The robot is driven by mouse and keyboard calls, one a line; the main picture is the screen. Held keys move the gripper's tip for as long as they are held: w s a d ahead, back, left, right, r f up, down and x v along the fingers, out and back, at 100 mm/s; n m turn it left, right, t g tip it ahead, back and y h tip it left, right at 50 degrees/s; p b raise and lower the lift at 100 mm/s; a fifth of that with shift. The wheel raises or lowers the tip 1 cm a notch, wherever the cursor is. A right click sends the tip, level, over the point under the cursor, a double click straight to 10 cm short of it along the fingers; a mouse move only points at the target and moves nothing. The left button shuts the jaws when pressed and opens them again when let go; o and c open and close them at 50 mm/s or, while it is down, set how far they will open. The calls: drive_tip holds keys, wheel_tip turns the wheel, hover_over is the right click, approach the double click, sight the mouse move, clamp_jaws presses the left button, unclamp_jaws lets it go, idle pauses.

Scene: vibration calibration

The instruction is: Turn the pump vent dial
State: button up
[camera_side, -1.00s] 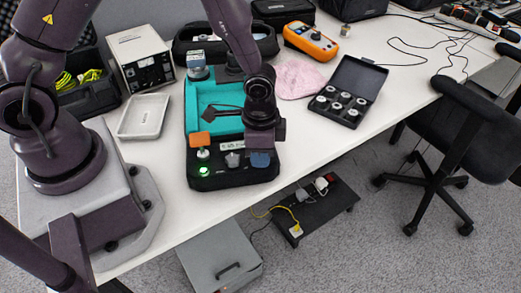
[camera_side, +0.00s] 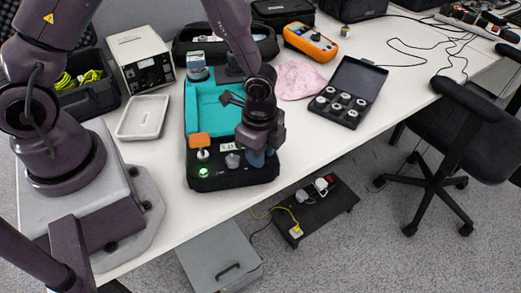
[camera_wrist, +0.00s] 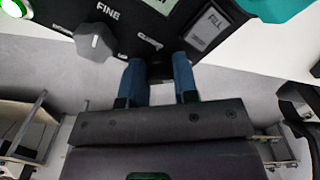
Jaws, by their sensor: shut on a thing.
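The pump unit (camera_side: 232,181) is a black control panel in front of a teal tray. My gripper (camera_side: 257,157) reaches down to its right front part. In the wrist view, my gripper's two blue fingers (camera_wrist: 160,78) stand either side of a small dark thing at the panel's edge, which I take for the vent dial (camera_wrist: 160,70). It is mostly hidden and its marking cannot be read. A grey knob (camera_wrist: 95,42) labelled FINE sits left of the fingers; it also shows in the side view (camera_side: 232,160).
A FILL switch (camera_wrist: 208,25) is close to the right finger. An orange flag-like piece (camera_side: 200,139) and a lit green button (camera_side: 203,172) are on the panel's left. A white tray (camera_side: 143,117) and an open black case (camera_side: 346,92) flank the unit.

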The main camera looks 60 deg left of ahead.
idle(0.3)
drive_tip(key=o, duration=0.9)
drive_tip(key=shift+w, duration=0.1)
